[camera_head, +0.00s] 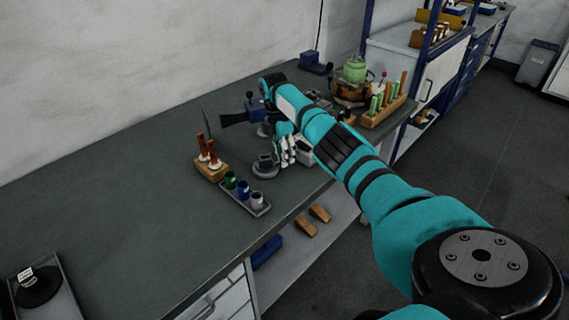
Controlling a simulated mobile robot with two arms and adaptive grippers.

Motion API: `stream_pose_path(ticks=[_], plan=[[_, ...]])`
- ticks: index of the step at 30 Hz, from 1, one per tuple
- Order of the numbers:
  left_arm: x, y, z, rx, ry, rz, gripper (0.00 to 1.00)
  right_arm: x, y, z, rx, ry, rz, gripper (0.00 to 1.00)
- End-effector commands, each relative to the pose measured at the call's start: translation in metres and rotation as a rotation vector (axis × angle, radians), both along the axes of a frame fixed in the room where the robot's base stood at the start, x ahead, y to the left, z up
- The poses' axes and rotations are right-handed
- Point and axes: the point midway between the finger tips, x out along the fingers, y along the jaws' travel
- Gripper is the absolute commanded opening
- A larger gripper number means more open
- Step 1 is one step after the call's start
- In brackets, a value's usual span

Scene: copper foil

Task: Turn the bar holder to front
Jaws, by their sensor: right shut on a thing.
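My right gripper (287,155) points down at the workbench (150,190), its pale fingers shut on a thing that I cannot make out. A dark grey round-based fixture (265,168) with a small block on top stands just left of the fingers. Whether they touch it is unclear. Behind the gripper, a blue piece (251,104) with a dark flared bar stands at the back of the bench, partly covered by my right arm. I cannot tell for certain which of these is the bar holder. My left gripper is not in view.
A wooden block (211,170) with orange-handled tools stands to the left. A tray (248,198) with several small cups is near the front edge. A wooden rack (385,112) of green and brown pieces and a green jar (355,70) stand at right. The left bench is mostly clear.

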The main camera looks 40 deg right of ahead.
Motion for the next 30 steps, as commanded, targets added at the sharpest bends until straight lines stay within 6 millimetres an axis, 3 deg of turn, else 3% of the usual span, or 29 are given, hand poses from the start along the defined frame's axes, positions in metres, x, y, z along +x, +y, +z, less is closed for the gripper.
stream_pose_path(ticks=[15, 30], plan=[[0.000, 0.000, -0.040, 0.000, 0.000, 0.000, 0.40, 0.026, -0.004, -0.002, 0.003, -0.005, 0.472, 0.00], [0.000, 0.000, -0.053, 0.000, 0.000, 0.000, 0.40, 0.039, -0.003, -0.001, 0.004, -0.004, 0.712, 0.00]])
